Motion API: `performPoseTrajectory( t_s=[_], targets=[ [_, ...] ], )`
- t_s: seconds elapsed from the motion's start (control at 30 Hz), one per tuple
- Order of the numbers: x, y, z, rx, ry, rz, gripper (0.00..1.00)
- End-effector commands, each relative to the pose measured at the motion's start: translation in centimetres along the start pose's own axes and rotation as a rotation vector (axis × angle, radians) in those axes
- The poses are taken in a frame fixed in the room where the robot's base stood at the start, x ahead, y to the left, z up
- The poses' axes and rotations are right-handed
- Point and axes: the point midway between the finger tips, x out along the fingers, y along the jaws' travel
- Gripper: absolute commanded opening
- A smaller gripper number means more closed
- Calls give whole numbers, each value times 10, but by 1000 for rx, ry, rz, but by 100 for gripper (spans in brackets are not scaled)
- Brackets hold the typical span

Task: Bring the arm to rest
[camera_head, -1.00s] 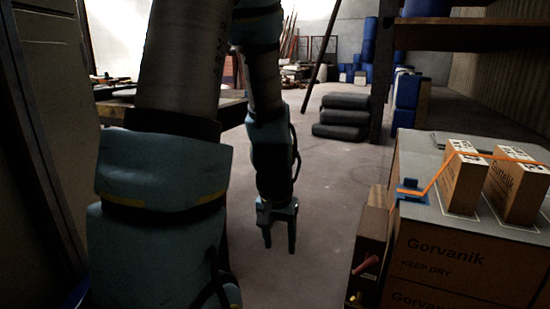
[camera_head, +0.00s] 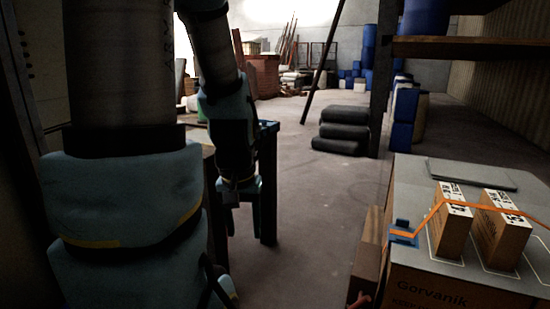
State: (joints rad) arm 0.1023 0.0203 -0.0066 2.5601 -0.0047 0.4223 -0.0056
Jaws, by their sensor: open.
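My arm hangs down on the left side of the head view, in light blue and dark covers. My gripper (camera_head: 232,225) is at its lower end, pointing down, dark and partly in shadow. It is open, and I see nothing between its fingers. It hangs in front of a table with dark blue legs and appears clear of the boxes on the right.
Two small boxes (camera_head: 452,222) (camera_head: 500,235) stand on a grey-topped carton (camera_head: 410,180) at right, with an orange strap (camera_head: 430,212) and a blue clip (camera_head: 403,232). Black sacks (camera_head: 342,130) are stacked behind. The blue-legged table (camera_head: 267,190) is close to my gripper. Open floor (camera_head: 310,200) lies between.

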Motion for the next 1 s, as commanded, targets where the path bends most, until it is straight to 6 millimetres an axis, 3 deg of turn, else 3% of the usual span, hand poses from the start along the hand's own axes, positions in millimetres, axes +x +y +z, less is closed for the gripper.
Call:
performPoseTrajectory(
  t_s=[0.03, 0.6, 0.8, 1.0],
  targets=[
    [-35, 0, -5, 0, 0, 0, 57],
    [-211, 1, -30, 0, 0, 0, 57],
    [-245, 1, -34, 1, 0, 0, 57],
    [-252, 1, -35, 0, 0, 0, 57]
  ],
)
